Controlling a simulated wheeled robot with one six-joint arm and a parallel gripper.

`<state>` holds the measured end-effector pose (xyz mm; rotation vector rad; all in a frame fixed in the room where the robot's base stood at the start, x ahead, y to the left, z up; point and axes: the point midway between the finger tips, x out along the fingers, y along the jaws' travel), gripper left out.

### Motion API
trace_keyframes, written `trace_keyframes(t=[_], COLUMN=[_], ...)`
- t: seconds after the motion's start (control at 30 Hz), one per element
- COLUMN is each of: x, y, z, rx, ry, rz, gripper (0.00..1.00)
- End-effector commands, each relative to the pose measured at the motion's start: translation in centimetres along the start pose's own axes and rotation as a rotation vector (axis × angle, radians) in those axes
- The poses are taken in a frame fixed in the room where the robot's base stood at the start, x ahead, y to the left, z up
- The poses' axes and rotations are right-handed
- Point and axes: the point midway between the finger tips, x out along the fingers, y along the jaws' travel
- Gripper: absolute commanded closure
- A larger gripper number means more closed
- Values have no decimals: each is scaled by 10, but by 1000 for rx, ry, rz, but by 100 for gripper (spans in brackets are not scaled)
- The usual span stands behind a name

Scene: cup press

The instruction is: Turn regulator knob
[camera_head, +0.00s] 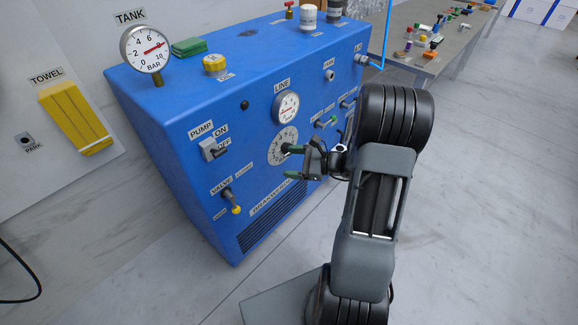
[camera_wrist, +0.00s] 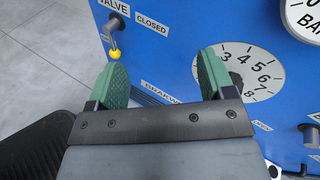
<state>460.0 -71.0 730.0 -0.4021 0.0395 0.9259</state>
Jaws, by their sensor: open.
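The regulator's white numbered dial plate (camera_head: 275,156) is on the blue panel's front, below the LINE gauge (camera_head: 286,107). It also shows in the wrist view (camera_wrist: 262,58), partly covered by the right finger. A dark piece at the plate's middle, beside that finger, looks like the knob (camera_wrist: 237,82); most of it is hidden. My gripper (camera_head: 292,161) has green pads. Its jaws are apart with nothing between them, and one fingertip overlaps the dial in the head view. The wrist view shows both pads (camera_wrist: 163,78) wide apart. I cannot tell whether the finger touches the knob.
The PUMP switch (camera_head: 212,148) and the yellow-tipped VALVE lever (camera_head: 231,203) are left of the dial. The lever shows left of my fingers in the wrist view (camera_wrist: 115,50). The TANK gauge (camera_head: 146,49) stands on top. A cluttered bench (camera_head: 460,40) stands behind.

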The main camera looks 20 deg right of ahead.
Motion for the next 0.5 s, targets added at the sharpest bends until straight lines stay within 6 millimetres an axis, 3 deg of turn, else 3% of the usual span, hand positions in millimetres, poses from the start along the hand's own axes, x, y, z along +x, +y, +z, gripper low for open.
trace_keyframes(t=[0.03, 0.2, 0.37, 0.5], x=[-5, -31, -44, -36], y=[-6, -30, -39, -48], z=[-40, -104, -132, -137], rx=[75, 230, 291, 301], ry=[-20, -76, -98, -103], rz=[-98, -359, -480, -506], gripper=[24, 24, 24, 24])
